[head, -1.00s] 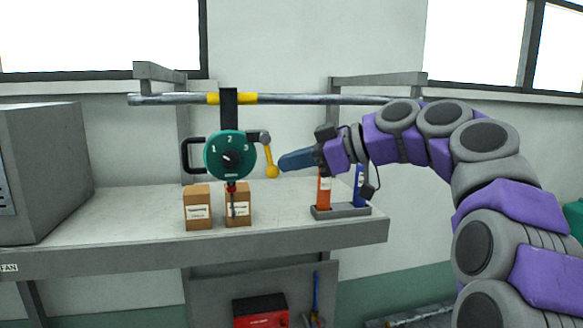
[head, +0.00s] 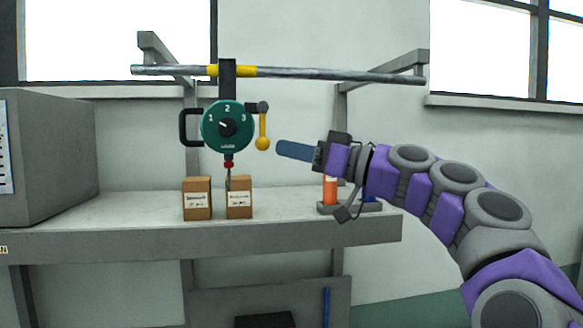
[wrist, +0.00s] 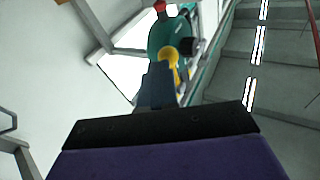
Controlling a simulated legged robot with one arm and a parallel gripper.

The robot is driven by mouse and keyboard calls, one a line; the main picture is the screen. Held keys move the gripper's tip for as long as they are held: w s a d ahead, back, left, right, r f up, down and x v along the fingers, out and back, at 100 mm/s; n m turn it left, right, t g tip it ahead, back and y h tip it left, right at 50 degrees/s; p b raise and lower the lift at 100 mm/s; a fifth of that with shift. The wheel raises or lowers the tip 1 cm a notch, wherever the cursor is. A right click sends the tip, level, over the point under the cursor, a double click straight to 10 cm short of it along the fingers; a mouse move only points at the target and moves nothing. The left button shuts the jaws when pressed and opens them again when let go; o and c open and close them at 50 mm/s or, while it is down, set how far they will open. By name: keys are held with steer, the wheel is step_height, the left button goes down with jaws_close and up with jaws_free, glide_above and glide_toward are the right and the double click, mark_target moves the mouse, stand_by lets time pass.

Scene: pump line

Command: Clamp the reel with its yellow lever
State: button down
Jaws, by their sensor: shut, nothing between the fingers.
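The green round reel (head: 227,126), numbered 1, 2 and 3, hangs from a dark bracket on the overhead rail. Its yellow lever (head: 263,130) hangs down on the right side and ends in a yellow ball. A black handle is on the reel's left. My gripper (head: 280,149) is shut and empty, just right of the lever ball with a small gap. In the wrist view, the closed fingers (wrist: 157,85) point at the yellow lever (wrist: 170,62) and overlap its lower end; the green reel (wrist: 163,40) is behind. Whether they touch is unclear there.
The rail (head: 320,74) runs above the bench (head: 130,215). Two brown boxes (head: 197,198) stand below the reel, with a hook hanging in front of the right one. An orange bottle (head: 330,190) stands in a holder below my gripper. A grey cabinet (head: 45,160) is at left.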

steer(key=s+f+b+v, duration=0.1)
steer(key=b+v, duration=0.2)
steer(key=v, duration=1)
steer(key=s+a+f+m+g+h, duration=0.1)
steer(key=s+a+f+m+h, duration=0.2)
steer(key=f, duration=0.5)
steer(key=s+a+f+g+h+b, duration=0.1)
steer(key=s+a+f+g+h, duration=0.15)
steer(key=s+a+f, duration=0.45)
steer(key=s+a+f+m+g+h, duration=0.1)
steer(key=s+a+f+m+h, duration=0.15)
steer(key=f, duration=0.75)
steer(key=s+d+f+m+g+h, duration=0.1)
steer(key=s+d+f+m+h, duration=0.1)
steer(key=s+d+f, duration=0.4)
steer(key=s+d+f+m+g+h, duration=0.1)
steer(key=s+d+f+m+h, duration=0.2)
steer(key=f, duration=1)
steer(key=s+d+f+m+g+h, duration=0.1)
steer(key=s+d+f+m+h, duration=0.1)
steer(key=s+d+f+h, duration=0.4)
steer(key=s+d+f+b, duration=0.1)
steer(key=s+d+f, duration=0.2)
steer(key=s+d, duration=0.1)
steer(key=shift+s+d+f, duration=0.2)
steer(key=shift+s+f, duration=0.15)
steer(key=shift+s, duration=0.5)
